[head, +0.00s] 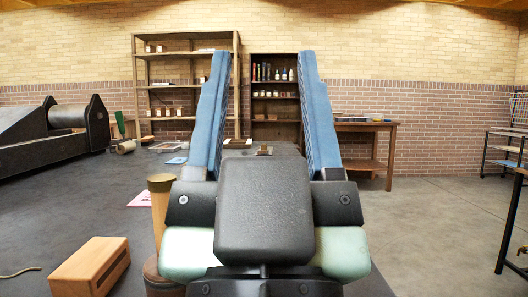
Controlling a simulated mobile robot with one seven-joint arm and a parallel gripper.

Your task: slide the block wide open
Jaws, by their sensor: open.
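A light brown wooden block (92,268) rests on the dark table at the lower left. My gripper body hides part of the table.
A dark press with a roller (68,117) is at the far left. Small items, papers and a small brown piece (264,151) lie farther back.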

